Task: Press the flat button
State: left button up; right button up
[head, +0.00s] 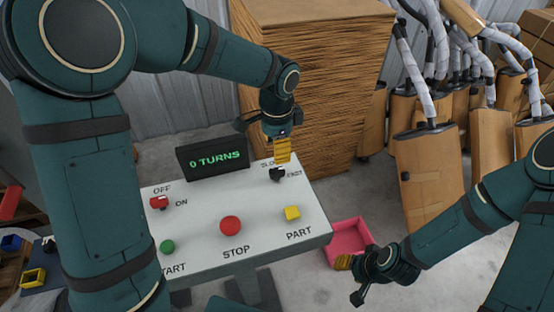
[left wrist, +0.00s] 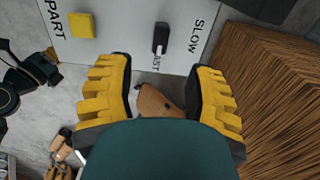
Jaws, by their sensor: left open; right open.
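A grey-white control panel (head: 200,226) carries a round green button (head: 167,246) above START, a round red button (head: 230,225) above STOP and a square yellow button (head: 292,213) above PART. The yellow button also shows in the left wrist view (left wrist: 82,25). I cannot tell for sure which one is the flat button. My left gripper (head: 283,150) is above the panel's far right corner, near the black SLOW/FAST switch (head: 277,174). In the left wrist view its yellow fingers (left wrist: 161,95) are apart and empty. My right gripper (head: 343,263) is open, low beside the panel's right side.
A red OFF/ON switch (head: 159,203) is at the panel's left. A display (head: 213,157) reading "0 TURNS" stands behind the panel. A cardboard stack (head: 320,80) rises close behind my left gripper. A pink bin (head: 350,238) sits on the floor to the right, near mufflers (head: 428,180).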

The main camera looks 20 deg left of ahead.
aim_at(167, 247)
jog(key=k, duration=1)
